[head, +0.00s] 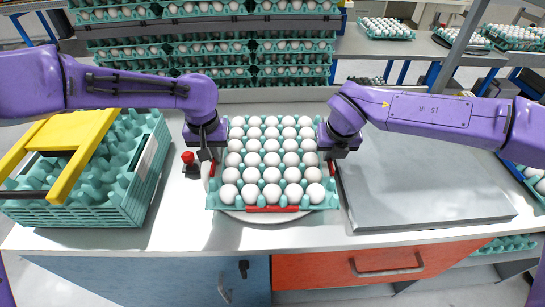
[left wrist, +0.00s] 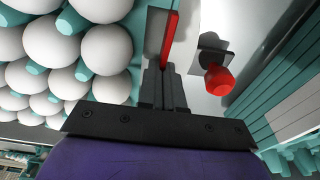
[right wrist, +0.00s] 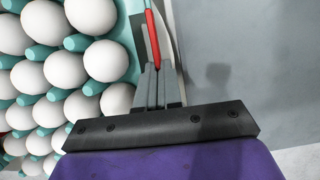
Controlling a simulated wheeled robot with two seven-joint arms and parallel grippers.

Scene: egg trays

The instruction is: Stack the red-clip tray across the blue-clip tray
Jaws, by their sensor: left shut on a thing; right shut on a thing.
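The red-clip tray (head: 220,201) is teal, full of white eggs, with red clips on its front edge and both sides. It is over a round white disc (head: 262,216) in the middle of the table; I cannot tell whether it touches it. My left gripper (head: 210,160) is shut on the left side clip, also seen in the left wrist view (left wrist: 170,38). My right gripper (head: 331,160) is shut on the right side clip, also seen in the right wrist view (right wrist: 152,38). I see no blue clip; anything under the tray is hidden.
A red knob (head: 188,157) on a dark base stands just left of the tray. A teal stack of empty trays (head: 82,212) with a yellow frame (head: 88,145) is at the left. A grey slab (head: 425,190) lies at the right. Racks of egg trays (head: 290,45) stand behind.

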